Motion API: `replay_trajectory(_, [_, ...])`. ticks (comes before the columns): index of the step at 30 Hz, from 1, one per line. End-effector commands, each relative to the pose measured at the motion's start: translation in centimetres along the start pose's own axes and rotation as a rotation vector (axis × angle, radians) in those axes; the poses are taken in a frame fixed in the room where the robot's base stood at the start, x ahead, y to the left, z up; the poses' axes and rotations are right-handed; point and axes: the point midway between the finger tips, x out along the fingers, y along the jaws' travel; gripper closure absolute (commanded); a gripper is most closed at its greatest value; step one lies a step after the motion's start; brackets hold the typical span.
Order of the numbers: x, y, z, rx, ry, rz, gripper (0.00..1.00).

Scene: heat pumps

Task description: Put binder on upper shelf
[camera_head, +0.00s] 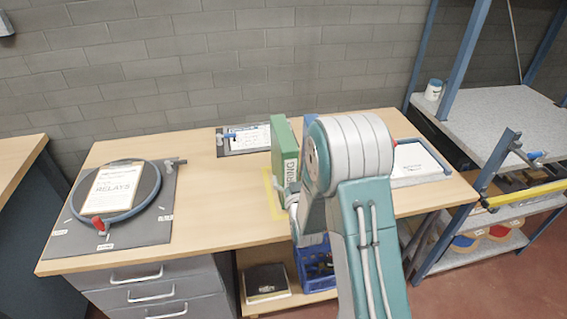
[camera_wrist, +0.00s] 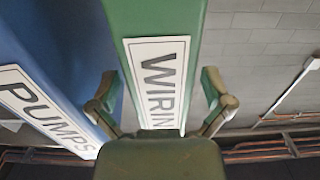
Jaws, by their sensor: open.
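A green binder (camera_head: 284,147) labelled WIRING stands upright on the wooden workbench, partly hidden behind my arm. In the wrist view the green binder (camera_wrist: 158,28) fills the middle, with its white label facing the camera. My gripper (camera_wrist: 160,92) is open, with one finger on each side of the green binder's spine; I cannot tell whether they touch it. A blue binder (camera_wrist: 62,55) labelled PUMPS stands beside it on the left; in the head view only a strip of blue (camera_head: 309,121) shows. The upper shelf (camera_head: 490,120) is a grey board on the blue rack at right.
A yellow bar (camera_head: 525,194) crosses the rack below, above a lower shelf with reels. On the workbench (camera_head: 225,215) are a RELAYS fixture (camera_head: 113,190), a clipboard (camera_head: 247,137) and a blue-framed tray (camera_head: 418,163).

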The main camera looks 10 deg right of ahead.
Motion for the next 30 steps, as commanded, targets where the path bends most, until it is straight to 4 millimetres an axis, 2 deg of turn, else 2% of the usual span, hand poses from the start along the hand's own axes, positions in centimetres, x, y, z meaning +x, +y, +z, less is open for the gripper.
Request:
replay_trajectory(3, [1.0, 0.0, 0.0, 0.0, -0.001, 0.0, 0.0])
replay_trajectory(10, [1.1, 0.0, 0.0, 0.0, 0.0, 0.0, 0.0])
replay_trajectory(16, [1.1, 0.0, 0.0, 0.0, 0.0, 0.0, 0.89])
replay_trajectory(17, [1.1, 0.0, 0.0, 0.0, 0.0, 0.0, 0.93])
replay_trajectory(26, [1.1, 0.0, -0.3, 0.0, 0.005, 0.001, 0.93])
replay_trajectory(30, [1.4, 0.0, -1.1, 0.0, 0.008, 0.001, 0.93])
